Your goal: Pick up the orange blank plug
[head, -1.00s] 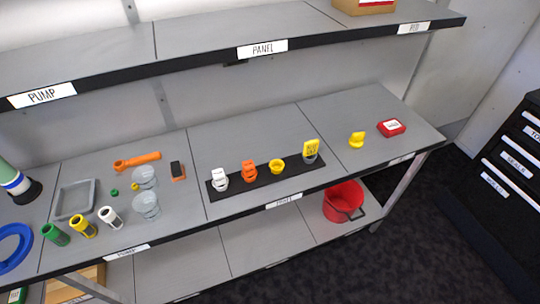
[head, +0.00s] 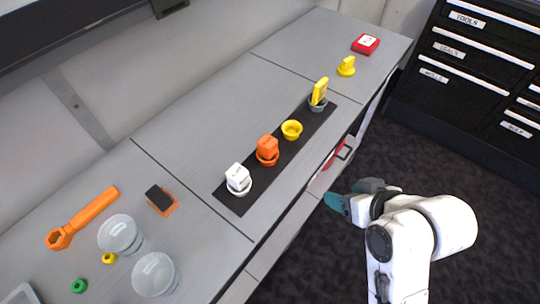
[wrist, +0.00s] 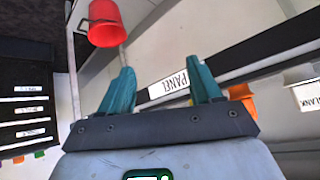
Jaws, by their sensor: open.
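The orange plug (head: 267,145) sits upright in an orange ring on a black strip (head: 236,206) on the bench, between a white plug (head: 238,176) and an empty-looking yellow cup (head: 291,130). Any lettering on it is too small to read. My gripper (head: 345,194), with teal fingers, is off the bench's front edge, to the right of the orange plug and apart from it. In the wrist view the fingers (wrist: 163,78) are spread with nothing between them. An orange shape (wrist: 241,92) shows behind the right finger; I cannot tell what it is.
A yellow piece (head: 319,90) stands in a grey cup on the strip. A yellow knob (head: 346,66) and red box (head: 366,44) lie farther back. A red bucket (wrist: 105,25) is on the lower shelf. A black drawer cabinet (head: 450,85) stands right. The bench behind the strip is clear.

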